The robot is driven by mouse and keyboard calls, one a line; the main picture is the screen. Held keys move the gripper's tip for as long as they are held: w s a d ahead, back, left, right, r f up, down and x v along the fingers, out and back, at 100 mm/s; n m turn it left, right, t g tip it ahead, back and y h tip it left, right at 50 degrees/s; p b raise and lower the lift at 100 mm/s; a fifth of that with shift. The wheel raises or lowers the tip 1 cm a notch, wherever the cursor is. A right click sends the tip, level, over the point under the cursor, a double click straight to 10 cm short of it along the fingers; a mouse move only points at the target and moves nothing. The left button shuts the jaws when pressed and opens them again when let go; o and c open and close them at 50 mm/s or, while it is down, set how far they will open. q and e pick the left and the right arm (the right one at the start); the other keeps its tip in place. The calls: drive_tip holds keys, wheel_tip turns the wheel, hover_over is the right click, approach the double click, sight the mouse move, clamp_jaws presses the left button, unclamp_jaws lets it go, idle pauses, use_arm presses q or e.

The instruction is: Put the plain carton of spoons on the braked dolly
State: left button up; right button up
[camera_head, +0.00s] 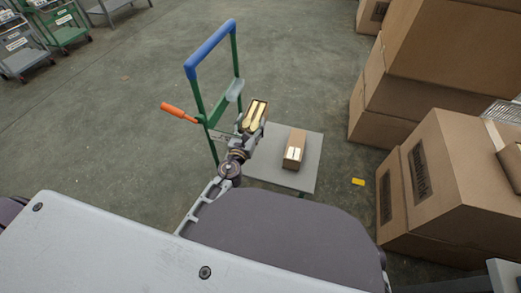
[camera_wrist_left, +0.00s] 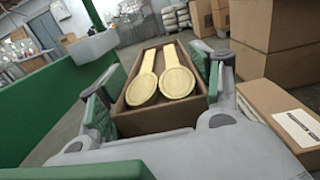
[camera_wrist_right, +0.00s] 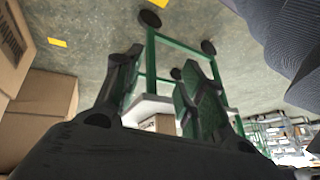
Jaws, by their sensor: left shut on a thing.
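My left gripper (camera_head: 246,130) is shut on an open brown carton (camera_head: 258,108) with pale wooden spoons in it. In the left wrist view the carton (camera_wrist_left: 155,122) sits between the fingers with two spoon bowls toward me; no label shows on its visible near end. It is held above or beside the left part of the dolly's grey deck (camera_head: 308,175); its exact height is unclear. The dolly has a green frame with a blue handle (camera_head: 210,45) and an orange lever (camera_head: 178,111). My right gripper (camera_wrist_right: 158,75) is open and empty.
Another carton with a white label (camera_head: 294,148) stands on the deck, right of the held one; it also shows in the left wrist view (camera_wrist_left: 285,112). Large cardboard boxes (camera_head: 450,190) crowd the right. Green carts (camera_head: 62,25) stand far left. Open floor lies left of the dolly.

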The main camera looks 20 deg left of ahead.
use_arm(q)
drive_tip(key=shift+h, duration=0.3)
drive_tip(key=shift+w+d+f+b, duration=0.15)
drive_tip(key=shift+w+d+f, duration=0.2)
drive_tip(key=shift+f, duration=0.25)
drive_tip(key=shift+w+d+f+b, duration=0.15)
drive_tip(key=shift+w+d+f, duration=0.15)
drive_tip(key=shift+f, duration=0.3)
drive_tip(key=shift+w+d+f+b, duration=0.15)
drive_tip(key=shift+w+d+f, duration=0.15)
drive_tip(key=shift+f, duration=0.3)
use_arm(e)
drive_tip(key=shift+a+r, duration=0.1)
drive_tip(key=shift+r, duration=0.05)
use_arm(q)
drive_tip(key=shift+f+b, duration=1.3)
drive_tip(key=shift+f, duration=0.15)
drive_tip(key=shift+f+b, duration=1.4)
drive_tip(key=shift+f, duration=0.25)
use_arm(e)
wheel_tip(320, 180, down, 7)
drive_tip(key=a+t+y, duration=0.1)
drive_tip(key=shift+w+a, duration=0.2)
drive_tip(key=shift+w, duration=0.05)
